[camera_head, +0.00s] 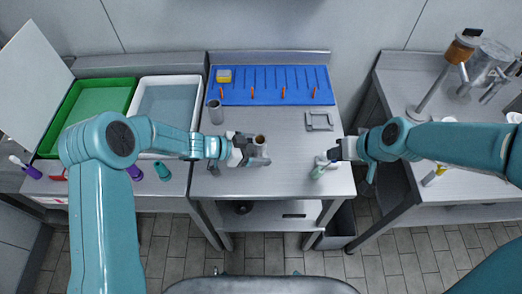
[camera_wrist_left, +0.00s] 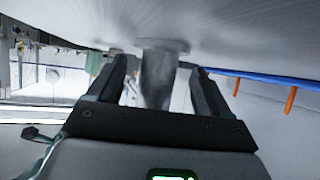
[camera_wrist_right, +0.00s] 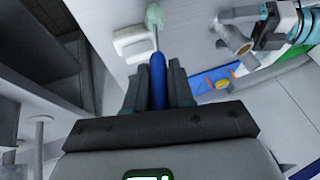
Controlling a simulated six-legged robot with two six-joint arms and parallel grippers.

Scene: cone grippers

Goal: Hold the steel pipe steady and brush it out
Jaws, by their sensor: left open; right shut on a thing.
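The steel pipe (camera_head: 259,147) stands upright on the steel table, with a brownish open top and a flange at its base. My left gripper (camera_head: 240,157) is open at its left side. In the left wrist view the pipe (camera_wrist_left: 157,72) stands between the two spread fingers, with gaps at both sides. My right gripper (camera_head: 335,157) is shut on the blue handle of a brush (camera_wrist_right: 158,75). The brush's pale green bristle end (camera_head: 317,173) points left and down, low over the table's right front, apart from the pipe.
A blue mat (camera_head: 270,97) with orange pegs and a yellow block lies at the back. A grey cylinder (camera_head: 215,112) stands behind left, and a grey bracket (camera_head: 319,121) lies behind right. Green (camera_head: 72,108) and white (camera_head: 142,85) trays are at left. Table between the grippers is clear.

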